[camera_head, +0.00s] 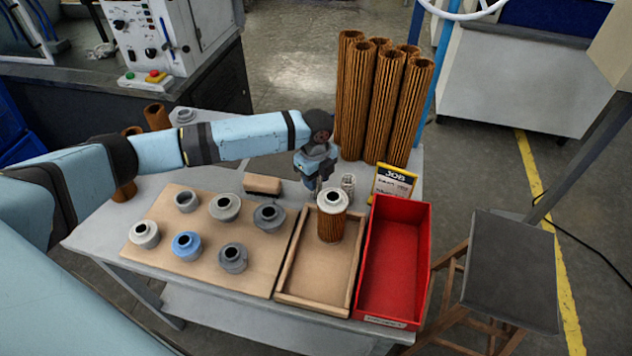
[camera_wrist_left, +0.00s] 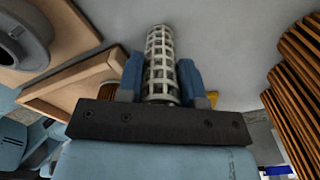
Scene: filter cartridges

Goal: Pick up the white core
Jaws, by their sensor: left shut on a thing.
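The white core is a perforated, cage-like tube (camera_wrist_left: 160,62), seen between the two blue fingers of my left gripper (camera_wrist_left: 160,82) in the left wrist view. The fingers press on its sides; its lower end is hidden behind the dark gripper bar. In the head view the white core (camera_head: 348,183) shows small beside my left gripper (camera_head: 325,182), behind the wooden tray and left of the yellow sign. I cannot tell whether it rests on the table or is lifted. My right gripper is not in view.
A brown pleated filter with a white cap (camera_head: 332,202) stands in the wooden tray (camera_head: 285,275). The red bin (camera_head: 395,265) is to its right. Tall brown pleated tubes (camera_head: 385,100) stand behind. Several caps sit on the tan board (camera_head: 200,268). A sign (camera_head: 394,182) stands close by.

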